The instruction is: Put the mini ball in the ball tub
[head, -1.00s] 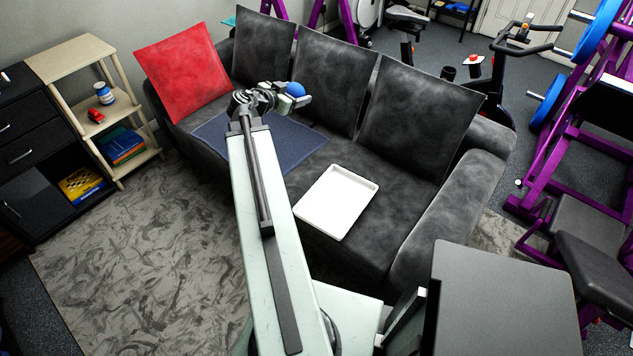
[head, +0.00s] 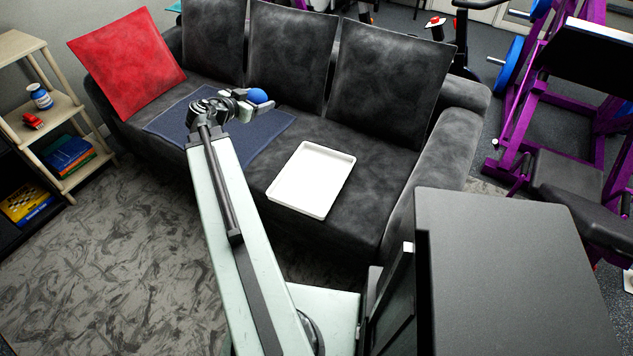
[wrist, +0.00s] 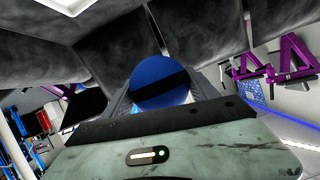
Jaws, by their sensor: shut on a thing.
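The blue mini ball (head: 258,96) is held in my gripper (head: 252,105), above the navy mat on the sofa seat. In the wrist view the ball (wrist: 160,78) sits between the two fingers, touching both. A shallow white tray (head: 313,180), the only likely ball tub, lies flat on the sofa seat, to the right of and nearer than my gripper. It looks empty. A corner of it shows at the top left of the wrist view (wrist: 66,5).
The dark sofa has back cushions (head: 385,85) behind the tray and a red cushion (head: 125,62) at left. Its right armrest (head: 440,165) rises beside the tray. A wooden shelf (head: 60,105) stands far left. Purple gym equipment (head: 540,130) is at right.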

